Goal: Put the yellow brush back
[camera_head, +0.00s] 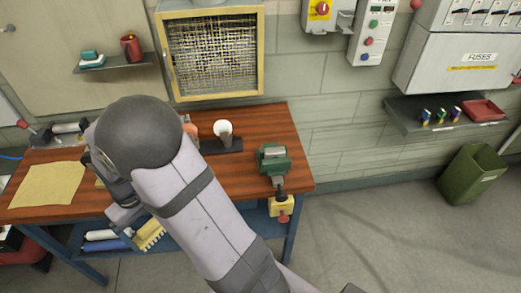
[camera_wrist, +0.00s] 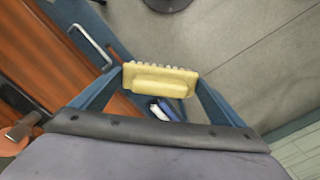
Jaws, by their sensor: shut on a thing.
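The yellow brush (camera_wrist: 160,80) is between the two blue fingers of my gripper (camera_wrist: 158,74) in the wrist view. The fingers are shut on its two ends, and its pale bristles point to the top of that picture. In the head view the brush (camera_head: 150,235) shows at the bench's front edge, below the top, near the lower shelf. My arm hides most of the gripper there. Whether the brush touches anything else cannot be told.
The wooden bench (camera_head: 284,150) carries a green vise (camera_head: 273,160) at right and a tan cloth (camera_head: 47,184) at left. White and blue rolls (camera_head: 105,240) lie on the lower shelf. A grey handle (camera_wrist: 92,45) shows in the wrist view.

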